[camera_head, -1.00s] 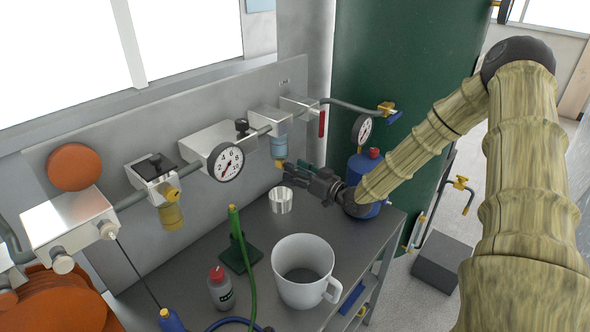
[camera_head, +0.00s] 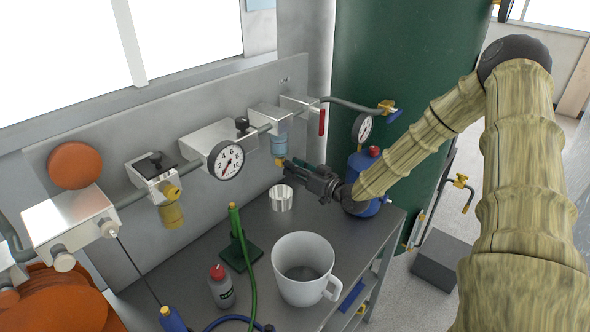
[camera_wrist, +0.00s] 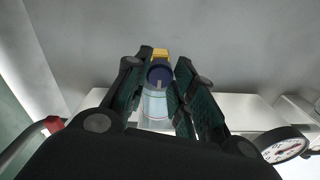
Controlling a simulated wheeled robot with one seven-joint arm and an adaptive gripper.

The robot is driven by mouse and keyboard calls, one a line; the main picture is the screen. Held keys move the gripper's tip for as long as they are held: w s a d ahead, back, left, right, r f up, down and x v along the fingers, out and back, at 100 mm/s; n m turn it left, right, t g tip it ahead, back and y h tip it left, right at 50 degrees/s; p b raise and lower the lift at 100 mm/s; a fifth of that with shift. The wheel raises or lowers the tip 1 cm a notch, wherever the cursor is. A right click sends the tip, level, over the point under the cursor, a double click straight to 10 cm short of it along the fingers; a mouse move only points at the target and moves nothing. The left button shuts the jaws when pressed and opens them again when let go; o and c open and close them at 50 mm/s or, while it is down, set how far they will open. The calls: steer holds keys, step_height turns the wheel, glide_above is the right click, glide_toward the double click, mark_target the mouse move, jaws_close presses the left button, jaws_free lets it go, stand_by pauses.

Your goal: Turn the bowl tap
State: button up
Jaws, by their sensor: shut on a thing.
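The bowl tap is a small yellow piece (camera_head: 279,161) under a clear blue-tinted bowl (camera_head: 279,146), which hangs from a metal unit (camera_head: 270,121) on the wall panel. In the wrist view the yellow tap (camera_wrist: 160,54) shows at the fingertips, with the blue bowl end and clear bowl (camera_wrist: 155,104) behind it. My gripper (camera_head: 291,163) reaches in from the right, below the bowl. In the wrist view my gripper (camera_wrist: 162,66) has a finger on each side of the tap and is shut on it. The exact contact is partly hidden.
A round gauge (camera_head: 226,161) is left of the bowl; a red-handled valve (camera_head: 322,122) is right. Below on the bench (camera_head: 345,228) stand a metal cup (camera_head: 281,198), a white mug (camera_head: 303,268), a small bottle (camera_head: 221,286) and a green stand (camera_head: 241,253).

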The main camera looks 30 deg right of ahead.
steer(key=shift+m+b, duration=0.85)
steer(key=shift+m, duration=2.05)
steer(key=o, duration=1)
steer(key=shift+d, duration=0.1)
steer(key=shift+o, duration=0.2)
steer(key=v, duration=1.2)
